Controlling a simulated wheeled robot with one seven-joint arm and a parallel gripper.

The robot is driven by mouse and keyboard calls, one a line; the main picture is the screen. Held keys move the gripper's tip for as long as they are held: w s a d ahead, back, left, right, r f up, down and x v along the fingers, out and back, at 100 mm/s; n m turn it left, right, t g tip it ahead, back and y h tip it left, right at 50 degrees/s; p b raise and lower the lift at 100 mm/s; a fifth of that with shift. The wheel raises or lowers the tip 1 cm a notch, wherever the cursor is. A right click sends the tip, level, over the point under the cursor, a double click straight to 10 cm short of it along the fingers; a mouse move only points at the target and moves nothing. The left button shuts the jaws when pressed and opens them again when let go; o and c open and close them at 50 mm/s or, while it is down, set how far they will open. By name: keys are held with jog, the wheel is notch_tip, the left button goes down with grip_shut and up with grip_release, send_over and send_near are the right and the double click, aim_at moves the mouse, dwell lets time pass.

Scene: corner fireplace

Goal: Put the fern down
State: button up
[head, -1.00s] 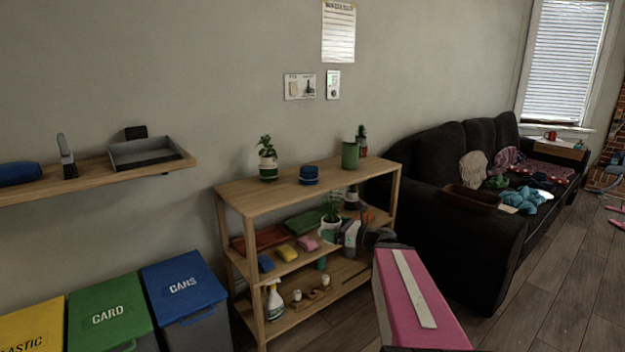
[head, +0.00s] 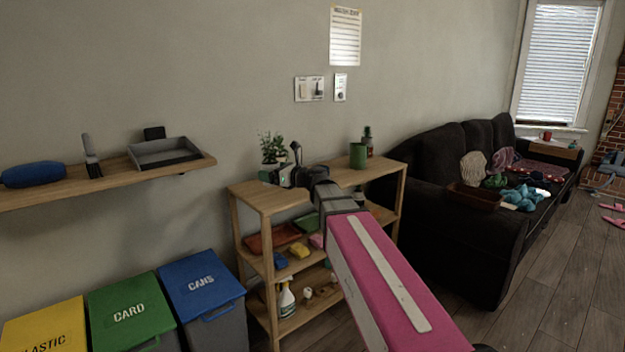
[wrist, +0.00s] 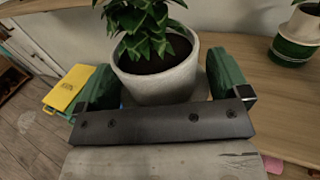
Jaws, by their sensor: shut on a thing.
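The fern, a leafy green plant in a pale grey pot (wrist: 160,78), is held between the green-padded fingers of my gripper (head: 280,177). In the wrist view the fingers close on both sides of the pot, which is upright or nearly so. In the head view green leaves (head: 268,146) show beyond my gripper at the left end of the wooden shelf unit's top (head: 250,194). My wrist hides most of the pot there. The pot's underside is hidden, so I cannot tell whether it touches the board.
A plant in a green and white pot (wrist: 297,45) stands close by, right of the fern in the wrist view. A green canister (head: 358,156) stands on the top's right half. A wall shelf (head: 110,178) and lidded bins (head: 200,285) are to the left.

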jog(key=w+f, duration=0.2)
jog(key=w, duration=0.1)
jog(key=w+f, duration=0.2)
jog(key=w, duration=0.2)
jog(key=w+f, duration=0.2)
jog(key=w, duration=0.2)
jog(key=shift+d+f, duration=0.25)
jog(key=shift+f, duration=0.05)
jog(key=shift+w+f, duration=0.1)
jog(key=shift+f, duration=1.95)
jog(key=shift+f, duration=0.15)
